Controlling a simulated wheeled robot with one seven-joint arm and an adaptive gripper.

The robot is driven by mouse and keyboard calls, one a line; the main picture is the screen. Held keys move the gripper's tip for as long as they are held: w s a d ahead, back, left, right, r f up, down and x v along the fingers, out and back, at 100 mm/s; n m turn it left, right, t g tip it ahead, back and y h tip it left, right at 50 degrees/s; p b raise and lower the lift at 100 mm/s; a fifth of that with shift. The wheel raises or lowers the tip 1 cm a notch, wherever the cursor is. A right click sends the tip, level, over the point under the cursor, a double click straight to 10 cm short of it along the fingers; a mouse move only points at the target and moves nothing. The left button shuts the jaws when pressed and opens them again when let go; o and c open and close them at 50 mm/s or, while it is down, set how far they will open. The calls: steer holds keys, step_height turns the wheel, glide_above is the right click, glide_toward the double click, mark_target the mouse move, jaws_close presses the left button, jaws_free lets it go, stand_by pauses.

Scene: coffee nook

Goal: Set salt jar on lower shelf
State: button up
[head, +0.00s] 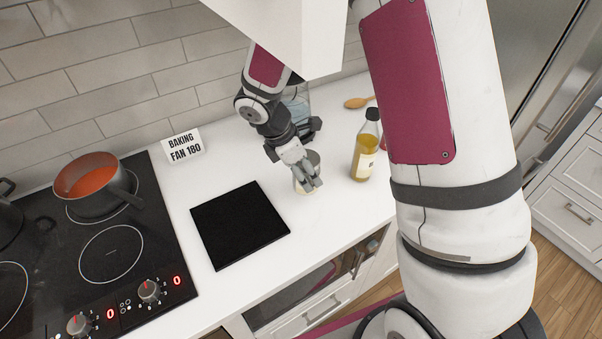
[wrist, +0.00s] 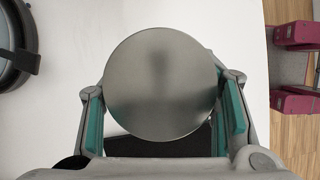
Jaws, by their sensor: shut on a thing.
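My gripper (head: 306,180) is shut on a jar with a round, flat, grey metal lid, which I take to be the salt jar (head: 313,158). In the wrist view the lid (wrist: 160,85) fills the space between the two fingers, which grip its sides. The lid hides most of the jar's body. The jar is upright over the white counter, right of a black square mat (head: 240,225). I cannot tell whether its base touches the counter. No lower shelf can be clearly made out.
An oil bottle (head: 367,150) stands close to the right of my gripper. A white cabinet-like block (head: 290,30) hangs above. Left are a sign (head: 182,147) and a hob with a red-filled pot (head: 92,185).

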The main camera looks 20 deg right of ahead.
steer(key=shift+w+f, duration=0.1)
steer(key=shift+w, duration=1.1)
steer(key=shift+f+p, duration=0.45)
steer(key=shift+f, duration=1.3)
steer(key=o, duration=1.5)
steer(key=shift+f, duration=0.15)
steer(key=shift+c, duration=0.2)
